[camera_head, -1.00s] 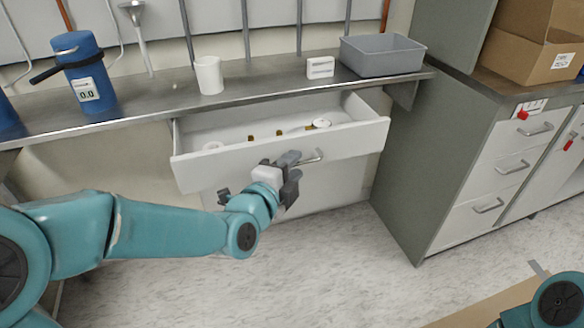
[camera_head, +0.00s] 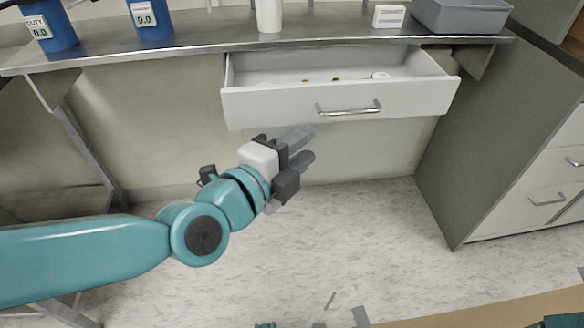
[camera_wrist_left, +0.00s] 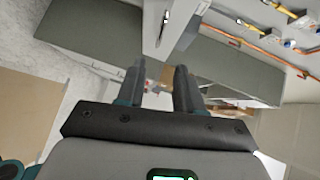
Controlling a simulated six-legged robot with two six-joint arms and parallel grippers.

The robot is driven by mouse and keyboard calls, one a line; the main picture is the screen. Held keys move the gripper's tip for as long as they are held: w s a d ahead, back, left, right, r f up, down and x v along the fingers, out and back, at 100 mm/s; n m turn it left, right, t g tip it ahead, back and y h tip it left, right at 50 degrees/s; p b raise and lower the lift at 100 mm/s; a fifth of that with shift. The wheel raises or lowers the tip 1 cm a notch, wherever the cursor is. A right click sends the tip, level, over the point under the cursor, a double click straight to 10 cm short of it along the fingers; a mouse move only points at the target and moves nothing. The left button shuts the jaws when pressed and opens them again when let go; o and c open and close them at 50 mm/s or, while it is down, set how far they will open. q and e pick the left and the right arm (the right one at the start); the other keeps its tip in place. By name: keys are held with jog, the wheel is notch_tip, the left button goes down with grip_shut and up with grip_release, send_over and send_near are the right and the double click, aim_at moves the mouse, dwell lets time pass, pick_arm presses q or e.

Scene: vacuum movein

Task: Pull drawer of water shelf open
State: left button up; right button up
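The white drawer (camera_head: 285,107) under the steel water shelf (camera_head: 190,61) stands pulled out, with its inside and a few small items showing in the head view. Its metal bar handle (camera_head: 349,109) is on the front panel, with nothing holding it. My left gripper (camera_head: 305,148) is below and left of the handle, apart from it, pointing right. Its two fingers are spread with nothing between them; the gap also shows in the left wrist view (camera_wrist_left: 159,82). My right gripper is not in view.
Blue containers (camera_head: 152,21), a white cup (camera_head: 269,16), a small white box (camera_head: 389,16) and a grey bin (camera_head: 458,16) stand on the shelf. A grey-sided cabinet (camera_head: 480,140) stands to the right. The floor (camera_head: 330,240) below the drawer is clear.

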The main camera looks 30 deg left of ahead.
pick_arm(q)
jog(key=shift+b+v, duration=0.4)
jog(key=shift+v, duration=0.7)
notch_tip(320, 180, down, 30)
jog(key=w+a+n+g+y, duration=0.1)
jog(key=w+n+g+y, duration=0.15)
jog(key=g, duration=0.65)
jog(key=s+d+f+n+g+h, duration=0.1)
jog(key=s+d+f+n+g, duration=0.15)
jog(key=s+f+n, duration=0.5)
jog(key=s+d+f+n+g+h, duration=0.25)
jog(key=s+f+g, duration=0.2)
jog(key=f, duration=0.65)
notch_tip(320, 180, up, 32)
jog(key=s+d+n+p, duration=0.1)
jog(key=n+p, duration=0.7)
jog(key=p, duration=2.4)
jog(key=shift+s, duration=0.25)
